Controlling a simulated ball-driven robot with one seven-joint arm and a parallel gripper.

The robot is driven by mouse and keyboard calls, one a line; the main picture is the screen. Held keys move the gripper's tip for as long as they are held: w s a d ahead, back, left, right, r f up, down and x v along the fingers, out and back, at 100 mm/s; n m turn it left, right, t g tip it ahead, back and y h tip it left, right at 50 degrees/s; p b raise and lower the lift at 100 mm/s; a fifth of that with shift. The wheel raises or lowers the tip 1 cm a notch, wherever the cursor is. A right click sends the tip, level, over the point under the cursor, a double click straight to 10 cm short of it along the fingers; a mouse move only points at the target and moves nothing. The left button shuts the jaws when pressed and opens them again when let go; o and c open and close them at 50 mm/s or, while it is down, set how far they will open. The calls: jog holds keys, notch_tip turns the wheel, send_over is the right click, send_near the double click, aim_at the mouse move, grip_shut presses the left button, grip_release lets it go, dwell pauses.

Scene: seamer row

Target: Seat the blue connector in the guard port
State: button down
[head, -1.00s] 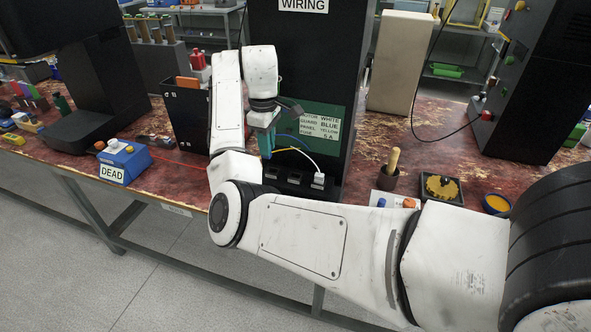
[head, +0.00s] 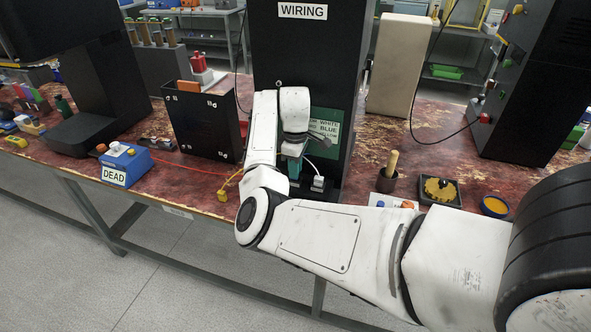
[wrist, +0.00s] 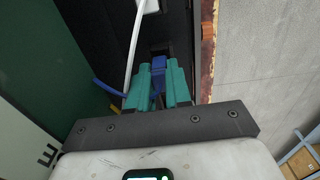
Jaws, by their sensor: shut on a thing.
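My gripper (head: 293,168) is low at the front of the black wiring cabinet (head: 300,55). In the wrist view, my gripper's teal fingers (wrist: 160,72) are shut on the blue connector (wrist: 158,66), with its blue cable (wrist: 106,87) running off left. The connector's far end is close to a dark port (wrist: 160,47) in the cabinet's base; I cannot tell if it has entered. A white connector (head: 318,184) sits at the port to the right and also shows in the wrist view (wrist: 150,5). My arm hides the blue connector and most ports in the head view.
A yellow lead (head: 229,183) shows left of my arm. A black bin (head: 205,125) and a blue box marked DEAD (head: 125,165) stand further left. A cup with a wooden handle (head: 388,180) and a black tray (head: 440,191) are to the right.

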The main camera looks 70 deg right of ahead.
jog(key=shift+s+a+f, duration=0.15)
jog(key=shift+a+f, duration=0.1)
jog(key=shift+f, duration=0.55)
jog(key=c, duration=1.1)
grip_release()
jog(key=shift+f, duration=0.15)
jog(key=shift+c, duration=0.2)
jog(key=shift+o, duration=0.3)
jog(key=shift+d, duration=0.1)
jog(key=shift+r, duration=0.2)
jog(key=shift+d+r, duration=0.1)
jog(key=shift+r, duration=0.15)
